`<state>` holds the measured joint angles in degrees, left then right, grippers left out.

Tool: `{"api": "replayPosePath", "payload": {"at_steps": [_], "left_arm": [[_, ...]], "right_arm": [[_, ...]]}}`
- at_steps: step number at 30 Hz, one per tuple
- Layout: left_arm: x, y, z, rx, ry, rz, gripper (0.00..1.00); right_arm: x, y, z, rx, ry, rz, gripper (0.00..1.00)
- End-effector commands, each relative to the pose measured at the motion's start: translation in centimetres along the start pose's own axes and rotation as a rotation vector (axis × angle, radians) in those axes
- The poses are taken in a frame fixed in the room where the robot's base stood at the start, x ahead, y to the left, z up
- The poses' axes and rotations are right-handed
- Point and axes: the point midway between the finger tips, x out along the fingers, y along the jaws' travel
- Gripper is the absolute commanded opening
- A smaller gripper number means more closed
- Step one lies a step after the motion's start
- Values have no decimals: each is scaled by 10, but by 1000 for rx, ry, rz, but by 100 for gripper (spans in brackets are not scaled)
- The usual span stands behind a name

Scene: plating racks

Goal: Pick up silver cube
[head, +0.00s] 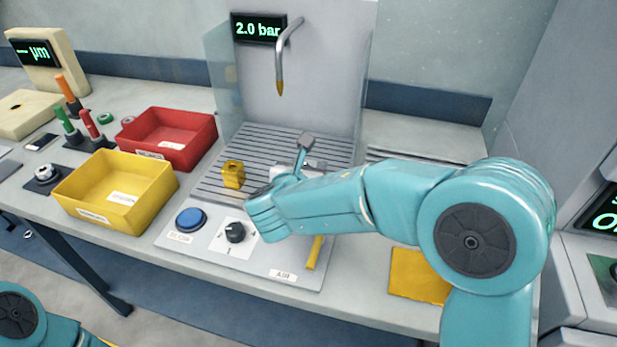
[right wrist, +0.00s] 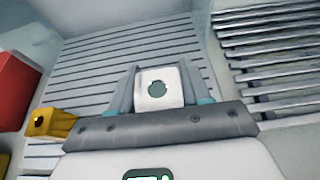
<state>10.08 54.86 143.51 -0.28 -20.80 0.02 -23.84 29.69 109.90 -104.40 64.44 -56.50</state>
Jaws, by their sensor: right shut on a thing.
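The silver cube (right wrist: 158,89) has a dark round opening in its face and sits between the two fingers of my right gripper (right wrist: 160,85) in the right wrist view. The fingers are shut on its two sides. In the head view my right gripper (head: 304,158) is over the slatted plate of the air station, and my own arm and gripper hide most of the cube. I cannot tell whether the cube touches the slats. My left gripper is out of view; only part of my left arm shows at the bottom left.
A yellow cube-like part (head: 233,174) stands on the slatted plate (head: 265,150), left of the gripper. A nozzle (head: 281,80) hangs above the plate. A red bin (head: 170,140) and a yellow bin (head: 115,190) stand to the left. A blue button (head: 190,218) and a knob (head: 235,232) are in front.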

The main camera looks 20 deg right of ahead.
Motion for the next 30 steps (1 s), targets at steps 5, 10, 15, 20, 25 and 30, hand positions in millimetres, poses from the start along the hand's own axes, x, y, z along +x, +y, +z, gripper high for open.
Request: {"api": "replayPosePath", "payload": {"at_steps": [5, 10, 15, 20, 25, 30], "left_arm": [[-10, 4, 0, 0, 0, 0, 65], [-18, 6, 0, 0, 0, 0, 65], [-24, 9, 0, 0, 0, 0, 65], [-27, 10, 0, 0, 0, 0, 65], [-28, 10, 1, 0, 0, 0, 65], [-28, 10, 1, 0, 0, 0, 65]], "right_arm": [[-21, 0, 50, 8, -6, 3, 0], [-37, 0, 91, 7, -5, 2, 0], [-50, 0, 122, 6, -4, 1, 0], [-58, 0, 139, 3, -3, 0, 0], [-61, 0, 147, 1, -3, 1, 0], [-62, 0, 147, 1, -3, 1, 0]]}}
